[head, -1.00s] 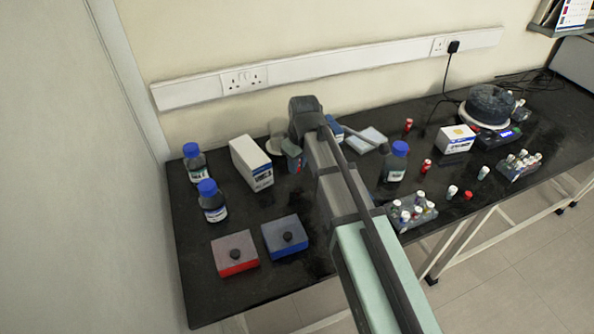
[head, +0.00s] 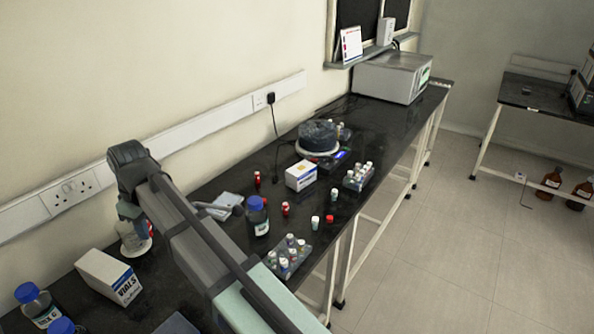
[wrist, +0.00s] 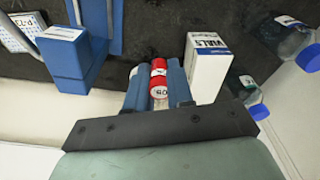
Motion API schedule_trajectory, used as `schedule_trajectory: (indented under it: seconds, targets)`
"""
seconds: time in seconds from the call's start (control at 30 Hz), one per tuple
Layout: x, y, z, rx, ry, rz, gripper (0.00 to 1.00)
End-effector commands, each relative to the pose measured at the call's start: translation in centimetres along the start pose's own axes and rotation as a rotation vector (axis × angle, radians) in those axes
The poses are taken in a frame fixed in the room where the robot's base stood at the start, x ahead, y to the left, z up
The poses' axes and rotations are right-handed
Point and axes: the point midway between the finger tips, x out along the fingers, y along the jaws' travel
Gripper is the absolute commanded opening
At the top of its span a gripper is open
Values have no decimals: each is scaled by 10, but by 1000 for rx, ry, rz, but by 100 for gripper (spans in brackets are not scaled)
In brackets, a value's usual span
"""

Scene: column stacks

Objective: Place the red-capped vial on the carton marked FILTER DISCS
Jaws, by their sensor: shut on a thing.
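My gripper (wrist: 157,90) is shut on a red-capped vial (wrist: 159,68) with red bands and a pale label, held between the blue fingers in the wrist view. In the head view my gripper (head: 130,212) is at the left, behind and right of the white carton marked VIALS (head: 108,277); its fingertips are hard to make out. The wrist view also shows a blue carton (wrist: 68,62) with an unreadable white label. I cannot tell which carton is marked FILTER DISCS.
Blue-capped bottles (head: 258,216) stand mid-bench and at the lower left (head: 36,302). A rack of vials (head: 288,258) sits by the front edge, another (head: 358,177) farther back.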

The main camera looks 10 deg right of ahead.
Motion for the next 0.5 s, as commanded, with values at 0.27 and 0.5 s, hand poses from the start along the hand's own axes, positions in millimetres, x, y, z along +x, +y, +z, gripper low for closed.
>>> schedule_trajectory:
  seconds: [0.27, 0.5]
  targets:
    - [-55, 1, -8, 0, 3, 1, 0]
    - [-63, 42, -4, 13, -2, 1, 0]
